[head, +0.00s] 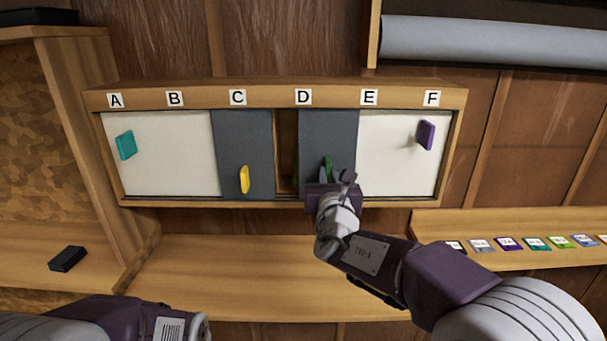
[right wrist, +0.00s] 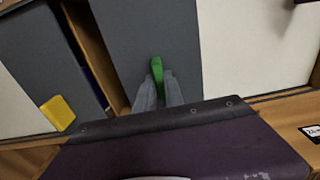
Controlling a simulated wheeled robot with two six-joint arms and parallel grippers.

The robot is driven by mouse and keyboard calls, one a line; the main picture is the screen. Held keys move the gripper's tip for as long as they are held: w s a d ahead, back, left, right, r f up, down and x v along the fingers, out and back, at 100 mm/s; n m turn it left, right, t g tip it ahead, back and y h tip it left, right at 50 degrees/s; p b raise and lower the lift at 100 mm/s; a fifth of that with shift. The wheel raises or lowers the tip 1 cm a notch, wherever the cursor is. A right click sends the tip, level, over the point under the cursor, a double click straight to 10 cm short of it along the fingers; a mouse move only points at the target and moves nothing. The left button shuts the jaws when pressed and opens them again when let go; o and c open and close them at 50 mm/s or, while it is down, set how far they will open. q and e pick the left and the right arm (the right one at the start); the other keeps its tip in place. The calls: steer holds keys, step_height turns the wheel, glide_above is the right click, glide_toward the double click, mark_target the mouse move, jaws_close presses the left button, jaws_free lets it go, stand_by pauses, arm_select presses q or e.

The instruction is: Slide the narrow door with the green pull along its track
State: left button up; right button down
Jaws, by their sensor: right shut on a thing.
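The narrow grey door (head: 328,130) with the green pull (head: 327,166) stands below the labels D and E in the wall cabinet. My right gripper (head: 328,176) is shut on the green pull. In the right wrist view the green pull (right wrist: 157,69) stands between the two grey fingers, and the grey door (right wrist: 150,30) is behind it. An open gap (head: 287,150) shows just left of this door. My left gripper is not in view; only part of my left arm shows at the bottom left.
Another narrow grey door with a yellow pull (head: 244,179) stands below C, left of the gap. White panels carry a teal pull (head: 126,145) at left and a purple pull (head: 426,135) at right. A shelf with several small coloured cards (head: 509,243) is at right. A black block (head: 67,258) lies at left.

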steer(key=d+b, duration=0.7)
steer(key=d, duration=0.1)
steer(key=shift+d, duration=0.3)
steer(key=c, duration=1.5)
jaws_free()
steer(key=shift+s, duration=0.1)
steer(key=s, duration=0.7)
